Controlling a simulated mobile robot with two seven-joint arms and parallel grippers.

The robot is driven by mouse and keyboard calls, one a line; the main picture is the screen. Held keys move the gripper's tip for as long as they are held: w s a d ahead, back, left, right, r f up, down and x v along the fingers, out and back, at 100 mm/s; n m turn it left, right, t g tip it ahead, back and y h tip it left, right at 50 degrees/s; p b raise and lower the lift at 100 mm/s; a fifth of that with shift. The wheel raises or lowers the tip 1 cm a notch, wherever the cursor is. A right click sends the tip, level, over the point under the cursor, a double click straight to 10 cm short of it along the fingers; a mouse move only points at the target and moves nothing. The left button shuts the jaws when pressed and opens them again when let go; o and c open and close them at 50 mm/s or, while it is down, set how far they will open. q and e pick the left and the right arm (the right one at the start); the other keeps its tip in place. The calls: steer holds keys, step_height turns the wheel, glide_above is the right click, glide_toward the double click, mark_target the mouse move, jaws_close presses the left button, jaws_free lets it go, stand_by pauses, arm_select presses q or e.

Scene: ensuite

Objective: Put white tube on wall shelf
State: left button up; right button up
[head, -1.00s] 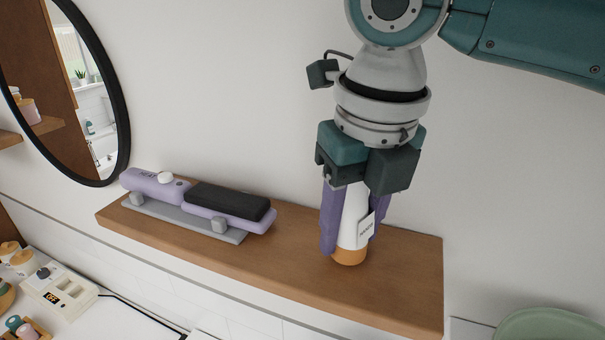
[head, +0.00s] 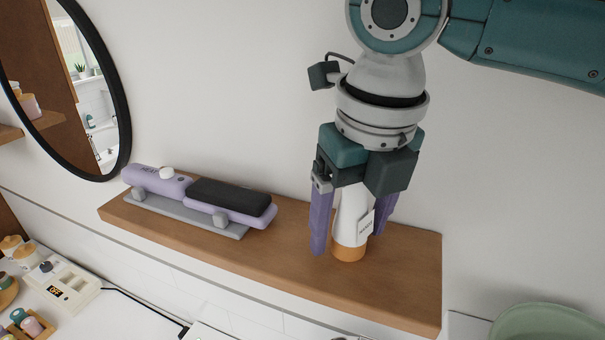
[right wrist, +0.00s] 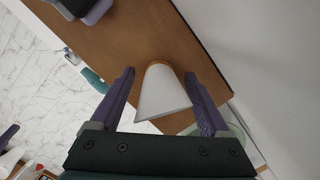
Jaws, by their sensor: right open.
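The white tube (head: 350,217) stands upright on its orange-brown cap on the wooden wall shelf (head: 290,265), right of the shelf's middle. A small label shows on its side. My right gripper (head: 350,240) points down around the tube, its purple fingers open on either side. In the right wrist view the tube (right wrist: 163,92) lies between the open fingers of the right gripper (right wrist: 163,88), with gaps on both sides. The tube's upper end is hidden by the gripper in the head view.
A lilac device with a black pad (head: 230,198) lies on a grey tray at the shelf's left part. A round black-framed mirror (head: 125,130) hangs at left. Below are a white power box (head: 62,288) and a green bowl (head: 548,322). The shelf's right end is clear.

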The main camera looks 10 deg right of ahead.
mark_target(358, 229)
step_height(358, 229, up, 12)
steer(key=s+b, duration=0.1)
steer(key=b, duration=0.3)
steer(key=shift+s, duration=0.4)
steer(key=shift+r, duration=0.1)
